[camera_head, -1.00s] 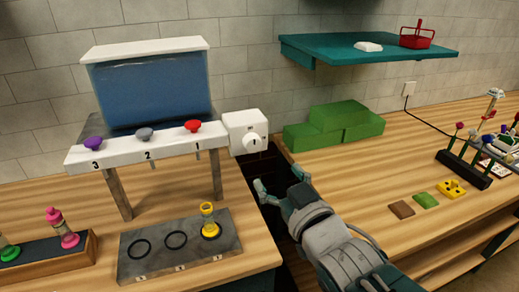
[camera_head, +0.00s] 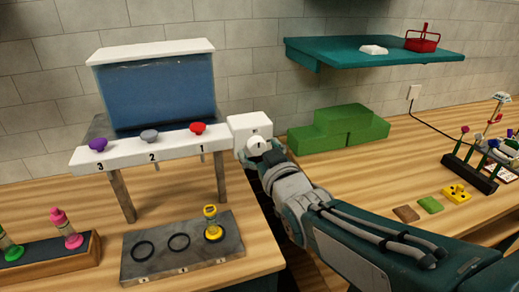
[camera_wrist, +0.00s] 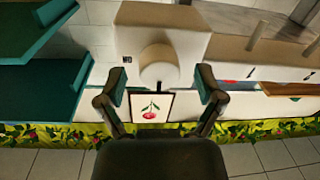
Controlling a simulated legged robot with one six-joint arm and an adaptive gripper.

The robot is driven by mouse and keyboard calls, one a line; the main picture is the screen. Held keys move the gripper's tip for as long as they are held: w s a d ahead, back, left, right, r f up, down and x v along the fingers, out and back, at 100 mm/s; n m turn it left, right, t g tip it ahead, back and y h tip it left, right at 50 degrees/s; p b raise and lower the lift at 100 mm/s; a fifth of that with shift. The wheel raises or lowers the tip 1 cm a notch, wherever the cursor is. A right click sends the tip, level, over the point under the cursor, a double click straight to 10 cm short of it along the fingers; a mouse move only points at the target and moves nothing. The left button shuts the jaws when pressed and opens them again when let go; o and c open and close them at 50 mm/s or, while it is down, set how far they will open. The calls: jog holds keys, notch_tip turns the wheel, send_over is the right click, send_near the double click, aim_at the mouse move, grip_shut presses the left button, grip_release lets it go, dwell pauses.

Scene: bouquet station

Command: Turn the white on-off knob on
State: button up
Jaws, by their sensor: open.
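The white knob (camera_head: 257,143) sits on the front of a white box (camera_head: 246,123) at the right end of the dispenser's white bar. A short dark mark shows on the knob's face. My gripper (camera_head: 261,154) is right in front of the knob, its fingers open. In the wrist view the knob (camera_wrist: 159,66) stands out from the box (camera_wrist: 187,40), and the open fingers (camera_wrist: 158,98) lie to its two sides and a little lower in the picture. Nothing is held between them. A small dark label (camera_wrist: 127,59) beside the knob is too small to read.
The bar (camera_head: 125,157) carries purple, grey and red knobs under a blue tank (camera_head: 160,90). A yellow vial (camera_head: 211,222) stands on the grey plate (camera_head: 150,265) below. Green blocks (camera_head: 340,130) stand right of the box, under a teal shelf (camera_head: 340,53).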

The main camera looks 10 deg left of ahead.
jog(key=c, duration=1.1)
jog(key=shift+c, duration=0.2)
jog(key=shift+m, duration=0.3)
jog(key=m, duration=0.4)
jog(key=shift+f+m, duration=0.1)
jog(key=shift+m, duration=0.2)
jog(key=m, duration=0.4)
jog(key=shift+m+t, duration=0.3)
jog(key=shift+t, duration=0.1)
jog(key=m, duration=0.4)
jog(key=shift+f+m, duration=0.1)
jog(key=shift+m, duration=0.3)
jog(key=shift+f+m+t+h, duration=0.1)
jog(key=shift+m+t+h, duration=0.2)
jog(key=shift+m, duration=1.8)
